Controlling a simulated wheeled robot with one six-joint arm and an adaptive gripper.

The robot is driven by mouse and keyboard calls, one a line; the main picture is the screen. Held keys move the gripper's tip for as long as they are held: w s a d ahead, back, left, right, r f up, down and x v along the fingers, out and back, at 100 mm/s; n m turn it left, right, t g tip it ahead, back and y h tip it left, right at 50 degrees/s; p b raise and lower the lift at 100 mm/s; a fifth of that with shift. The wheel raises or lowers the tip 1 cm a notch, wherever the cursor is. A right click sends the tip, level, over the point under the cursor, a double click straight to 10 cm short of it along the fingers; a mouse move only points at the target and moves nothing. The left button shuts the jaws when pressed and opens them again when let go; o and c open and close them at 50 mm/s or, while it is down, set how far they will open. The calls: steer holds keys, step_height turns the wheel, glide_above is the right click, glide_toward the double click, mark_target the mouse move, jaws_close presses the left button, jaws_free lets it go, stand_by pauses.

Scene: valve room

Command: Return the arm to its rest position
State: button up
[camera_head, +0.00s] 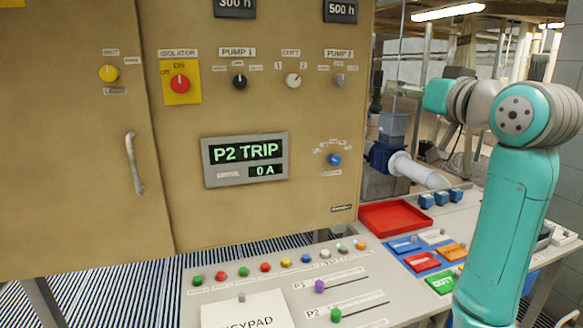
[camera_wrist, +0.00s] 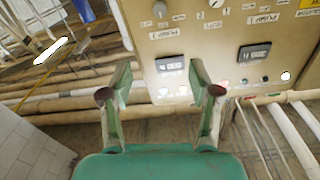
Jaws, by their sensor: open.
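My arm (camera_head: 515,210) stands on the right side of the head view, its lower link upright and its upper part bent back and to the left over the panel bench. My gripper (camera_wrist: 160,92) shows in the wrist view with its two fingers spread wide apart and nothing between them. Beyond the fingers are the cabinet front and pipes, with no contact visible. In the head view the fingers cannot be made out.
A tan cabinet (camera_head: 90,130) with a "P2 TRIP" display (camera_head: 245,160) fills the left and middle. A sloped console (camera_head: 270,285) with several buttons lies below. Pipes and a blue pump (camera_head: 380,157) stand behind.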

step_height(320, 180, down, 28)
steer(key=r+m+h, duration=0.1)
steer(key=m+h, duration=0.1)
steer(key=m, duration=0.1)
steer(key=s+f+h, duration=0.1)
steer(key=s+f, duration=0.3)
steer(key=f, duration=0.4)
steer(key=s+a+f+m, duration=0.1)
steer(key=s+f, duration=0.3)
steer(key=f, duration=0.3)
steer(key=s+f+h, duration=0.1)
steer(key=s+f, duration=0.3)
steer(key=f, duration=0.4)
steer(key=s+f+g, duration=0.1)
steer(key=s+f, duration=0.3)
steer(key=s, duration=0.3)
steer(key=s+a+f+h, duration=0.1)
steer(key=s+f, duration=0.2)
steer(key=s, duration=0.3)
steer(key=s+f+g, duration=0.1)
steer(key=s+f, duration=0.3)
steer(key=s, duration=0.3)
steer(key=s+a+r+n, duration=0.1)
steer(key=s+r+n, duration=0.1)
steer(key=s, duration=2.1)
steer(key=shift+a+r+n+g, duration=0.2)
steer(key=shift+r+n+g, duration=0.15)
steer(key=shift+r, duration=0.2)
